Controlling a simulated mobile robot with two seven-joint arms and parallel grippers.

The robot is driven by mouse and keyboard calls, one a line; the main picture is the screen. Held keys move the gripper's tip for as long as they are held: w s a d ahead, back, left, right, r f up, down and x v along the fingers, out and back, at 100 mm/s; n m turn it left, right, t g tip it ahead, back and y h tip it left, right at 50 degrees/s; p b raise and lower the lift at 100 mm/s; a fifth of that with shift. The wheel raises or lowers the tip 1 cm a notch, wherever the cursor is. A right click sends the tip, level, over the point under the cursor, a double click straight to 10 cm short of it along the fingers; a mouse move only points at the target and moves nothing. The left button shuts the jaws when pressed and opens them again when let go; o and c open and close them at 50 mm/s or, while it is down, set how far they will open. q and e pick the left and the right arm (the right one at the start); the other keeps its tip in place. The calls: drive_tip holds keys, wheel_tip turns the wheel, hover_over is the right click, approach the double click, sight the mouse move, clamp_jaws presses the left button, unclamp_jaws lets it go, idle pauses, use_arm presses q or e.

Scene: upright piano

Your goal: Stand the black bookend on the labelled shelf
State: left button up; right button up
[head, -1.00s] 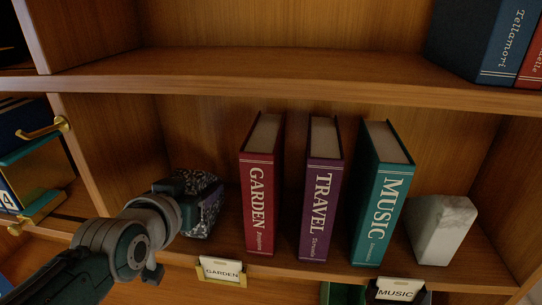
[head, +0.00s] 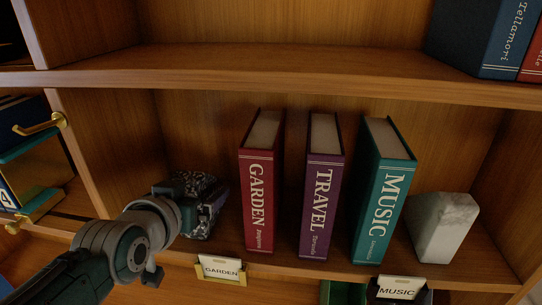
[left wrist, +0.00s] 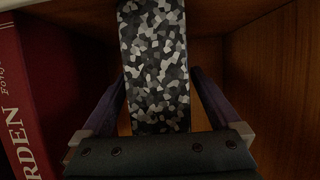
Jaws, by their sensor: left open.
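The black bookend (head: 200,184) is a block with black, grey and white speckles. It stands on the lower shelf at the left, left of the GARDEN book (head: 257,190). My left gripper (head: 206,208) is at the bookend and hides much of it in the head view. In the left wrist view the bookend (left wrist: 155,50) rises upright between the two spread fingers, with a visible gap on each side. The left gripper is open. The shelf's labels, GARDEN (head: 221,268) and MUSIC (head: 399,288), are on its front edge. My right gripper is not in view.
A TRAVEL book (head: 322,190) and a MUSIC book (head: 384,195) stand upright to the right of GARDEN. A pale marble block (head: 441,228) is at the right end. The shelf above (head: 270,78) overhangs. The left divider (head: 108,150) is close to the gripper.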

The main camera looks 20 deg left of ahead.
use_arm(q)
drive_tip(key=v, duration=1)
